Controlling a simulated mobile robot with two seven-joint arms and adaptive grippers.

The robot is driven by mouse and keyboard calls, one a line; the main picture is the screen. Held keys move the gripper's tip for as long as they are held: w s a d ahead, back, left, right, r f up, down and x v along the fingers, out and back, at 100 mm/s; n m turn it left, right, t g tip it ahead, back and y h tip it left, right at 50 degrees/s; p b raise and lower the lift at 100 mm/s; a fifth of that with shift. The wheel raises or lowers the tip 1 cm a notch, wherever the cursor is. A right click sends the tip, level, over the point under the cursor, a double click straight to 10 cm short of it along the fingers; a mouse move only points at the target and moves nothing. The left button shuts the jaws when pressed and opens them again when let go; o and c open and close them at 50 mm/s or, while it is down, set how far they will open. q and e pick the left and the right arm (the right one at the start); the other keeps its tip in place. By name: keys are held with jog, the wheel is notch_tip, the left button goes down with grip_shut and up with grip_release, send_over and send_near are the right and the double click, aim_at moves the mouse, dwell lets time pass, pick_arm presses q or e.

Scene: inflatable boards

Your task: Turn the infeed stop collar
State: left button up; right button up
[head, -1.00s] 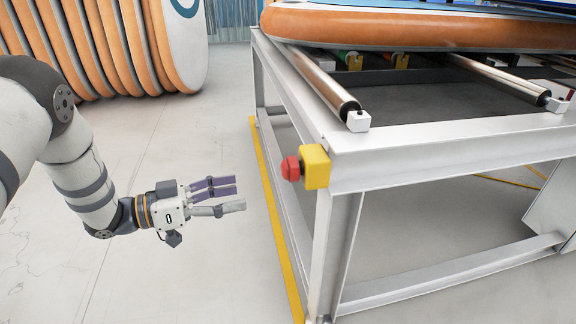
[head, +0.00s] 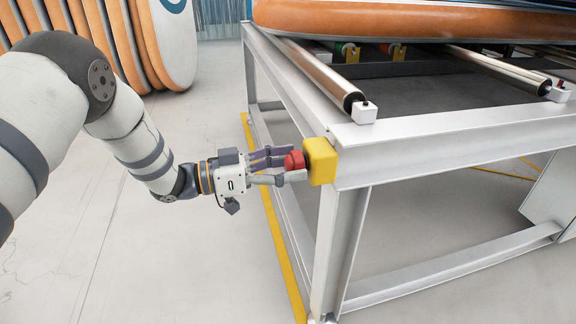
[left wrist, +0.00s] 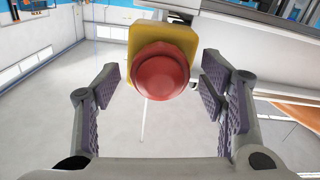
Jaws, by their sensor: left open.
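The red stop collar (head: 294,161) sticks out from a yellow box (head: 321,161) on the corner of the grey metal frame. My left gripper (head: 281,166) is open, with its fingers reaching to either side of the red collar in the head view. In the left wrist view the red collar (left wrist: 161,71) sits between the two open fingers, with a visible gap on both sides. The yellow box (left wrist: 135,42) shows behind it. My right gripper is not in view.
The conveyor frame (head: 440,138) carries metal rollers (head: 325,73) and an orange-edged board (head: 400,25). Several boards (head: 160,45) stand upright at the back left. A yellow floor line (head: 272,220) runs beside the frame. The floor left of it is clear.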

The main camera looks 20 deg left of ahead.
pick_arm(q)
jog(key=c, duration=1.2)
